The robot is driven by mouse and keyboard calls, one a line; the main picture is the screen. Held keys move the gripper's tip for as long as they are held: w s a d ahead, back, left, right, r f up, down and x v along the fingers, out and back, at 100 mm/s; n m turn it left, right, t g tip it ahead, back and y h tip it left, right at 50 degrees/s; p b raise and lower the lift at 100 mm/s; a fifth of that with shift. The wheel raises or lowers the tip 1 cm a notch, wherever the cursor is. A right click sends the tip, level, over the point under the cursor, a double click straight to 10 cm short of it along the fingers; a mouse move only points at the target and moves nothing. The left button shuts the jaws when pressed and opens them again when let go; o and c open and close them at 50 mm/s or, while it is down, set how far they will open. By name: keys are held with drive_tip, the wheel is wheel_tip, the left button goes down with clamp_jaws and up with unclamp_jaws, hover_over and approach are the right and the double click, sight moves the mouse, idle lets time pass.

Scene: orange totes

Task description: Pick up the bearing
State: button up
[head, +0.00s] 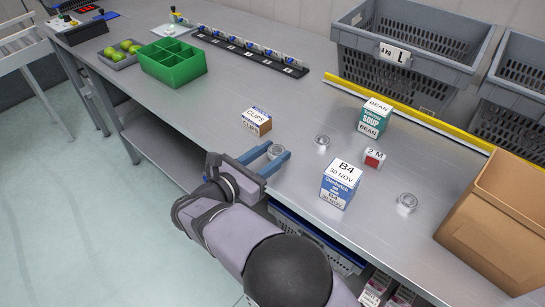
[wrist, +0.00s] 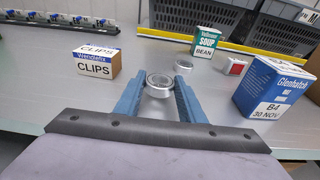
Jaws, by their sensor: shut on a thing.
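My gripper (head: 265,159) has blue fingers and is shut on a silver ring-shaped bearing (head: 275,151) near the front edge of the bench. In the wrist view the held bearing (wrist: 158,82) sits between the tips of the blue fingers (wrist: 158,92). I cannot tell whether it still touches the bench. A second bearing (head: 322,142) lies on the bench to the right of the gripper, and it shows just beyond the fingers in the wrist view (wrist: 183,66). A third bearing (head: 407,202) lies farther right, near a cardboard box.
A clips box (head: 257,121) stands beyond the gripper. A blue-white B4 box (head: 340,184), a soup box (head: 374,118) and a small red-white box (head: 373,158) stand right. An open cardboard box (head: 490,222) is at far right. A green divided tray (head: 172,64) stands far left. The bench's middle-left is clear.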

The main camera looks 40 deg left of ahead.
wheel_tip(320, 180, up, 8)
drive_tip(key=shift+r, duration=0.25)
wheel_tip(320, 180, up, 16)
drive_tip(key=p, duration=1.5)
drive_tip(key=shift+f, duration=0.25)
drive_tip(key=shift+f, duration=0.2)
drive_tip(key=b, duration=1.5)
hover_over(272, 154)
wheel_tip(272, 154, down, 15)
drive_tip(key=shift+f, duration=0.1)
drive_tip(key=shift+f+p, duration=0.3)
drive_tip(key=shift+f, duration=4.45)
drive_tip(key=shift+f, duration=0.25)
drive_tip(key=o, duration=1.1)
